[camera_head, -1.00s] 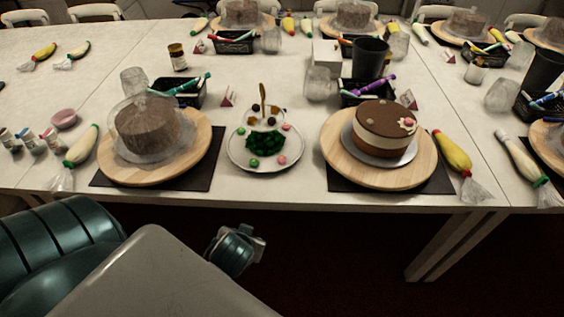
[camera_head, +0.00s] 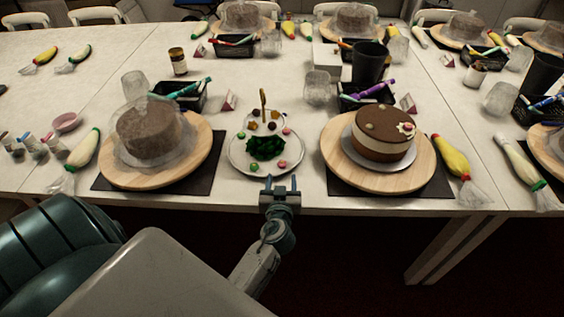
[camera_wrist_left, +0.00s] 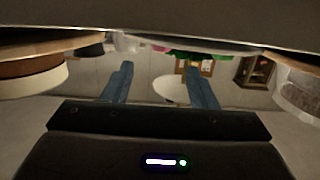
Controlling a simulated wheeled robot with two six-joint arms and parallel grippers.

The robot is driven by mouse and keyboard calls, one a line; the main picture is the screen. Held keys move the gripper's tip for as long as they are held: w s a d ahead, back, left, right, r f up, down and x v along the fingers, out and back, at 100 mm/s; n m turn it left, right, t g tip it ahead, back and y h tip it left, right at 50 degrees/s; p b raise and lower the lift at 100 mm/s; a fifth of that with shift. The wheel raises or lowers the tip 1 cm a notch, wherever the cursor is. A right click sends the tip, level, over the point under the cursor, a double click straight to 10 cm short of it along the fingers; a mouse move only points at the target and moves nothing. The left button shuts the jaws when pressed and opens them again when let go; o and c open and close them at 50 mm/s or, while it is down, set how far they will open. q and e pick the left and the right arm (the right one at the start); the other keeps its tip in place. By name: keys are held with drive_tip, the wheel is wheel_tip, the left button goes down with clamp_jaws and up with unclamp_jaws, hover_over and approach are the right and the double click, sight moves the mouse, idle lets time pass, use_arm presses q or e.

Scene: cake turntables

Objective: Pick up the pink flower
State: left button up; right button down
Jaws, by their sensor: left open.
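A white plate (camera_head: 240,165) in the middle holds small pink and green pieces around a dark green mound. One pink flower (camera_head: 282,164) lies near the plate's front right edge, and another pink piece (camera_head: 286,131) lies farther back; their shapes are too small to make out. My left gripper (camera_head: 281,184) is open and empty at the table's front edge, just in front of the plate. In the left wrist view its two blue fingers (camera_wrist_left: 158,82) stand apart with nothing between them. Green and pink bits show beyond them, partly hidden. My right gripper is not in view.
A chocolate and cream cake (camera_head: 382,148) with a pinkish flower on top stands on a wooden turntable (camera_head: 340,165) at right. A covered brown cake (camera_head: 146,130) stands on another turntable (camera_head: 200,160) at left. Black baskets (camera_head: 190,98) of pens stand behind.

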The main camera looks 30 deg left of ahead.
sight(282, 167)
use_arm(q)
drive_tip(key=shift+x, duration=0.8)
drive_tip(key=shift+w+a+p, duration=0.2)
drive_tip(key=shift+w+p, duration=0.05)
drive_tip(key=shift+p, duration=0.15)
drive_tip(key=p+x, duration=0.1)
drive_tip(key=x, duration=0.2)
drive_tip(key=shift+w+a+p, duration=0.15)
drive_tip(key=shift+a+p, duration=0.05)
drive_tip(key=shift+p, duration=0.1)
drive_tip(key=shift+w+a+f, duration=0.15)
drive_tip(key=shift+w+a, duration=0.05)
drive_tip(key=shift+w, duration=0.1)
drive_tip(key=shift+f, duration=0.1)
drive_tip(key=c, duration=0.9)
clamp_jaws()
